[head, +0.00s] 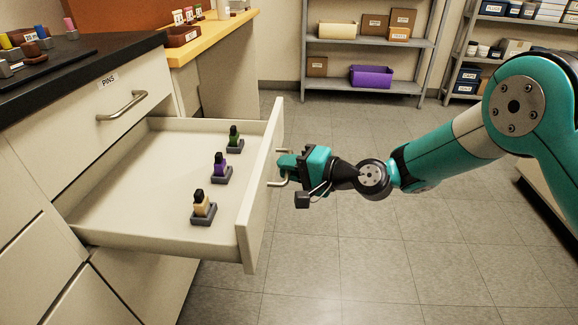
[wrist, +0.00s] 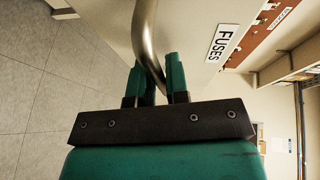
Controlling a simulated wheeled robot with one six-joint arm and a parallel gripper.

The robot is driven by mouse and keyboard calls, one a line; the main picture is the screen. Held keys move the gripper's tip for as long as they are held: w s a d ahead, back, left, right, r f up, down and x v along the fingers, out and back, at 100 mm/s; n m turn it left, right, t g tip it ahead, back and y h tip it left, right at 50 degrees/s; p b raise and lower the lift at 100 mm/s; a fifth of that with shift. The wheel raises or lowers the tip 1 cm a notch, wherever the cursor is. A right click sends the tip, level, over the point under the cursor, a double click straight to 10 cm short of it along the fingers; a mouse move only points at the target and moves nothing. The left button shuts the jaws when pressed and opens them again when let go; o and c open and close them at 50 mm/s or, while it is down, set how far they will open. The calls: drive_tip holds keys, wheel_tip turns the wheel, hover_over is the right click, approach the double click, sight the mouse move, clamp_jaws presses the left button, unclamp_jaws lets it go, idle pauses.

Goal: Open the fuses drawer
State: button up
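The fuses drawer (head: 258,200) stands pulled far out of the cabinet in the head view. Its front carries a FUSES label (wrist: 222,45) in the wrist view. Its curved metal handle (wrist: 147,35) runs down between my gripper's two teal fingers. My gripper (head: 284,166) is at the handle on the outer face of the drawer front, and appears shut on it. Inside the drawer stand a green-and-black item (head: 235,140), a purple-and-black item (head: 220,167) and a cream-and-black item (head: 202,207), each on a grey base.
The closed PINS drawer (head: 145,120) is above, under a black countertop (head: 100,62). A wooden bench (head: 215,35) stands behind. Shelves (head: 365,45) with boxes and a purple bin (head: 371,76) line the back wall. The tiled floor (head: 350,250) is clear.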

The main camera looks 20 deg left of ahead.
drive_tip(key=shift+o, duration=1.3)
drive_tip(key=p+v, duration=0.2)
drive_tip(key=v, duration=1.5)
drive_tip(key=shift+d, duration=0.2)
drive_tip(key=shift+r, duration=0.1)
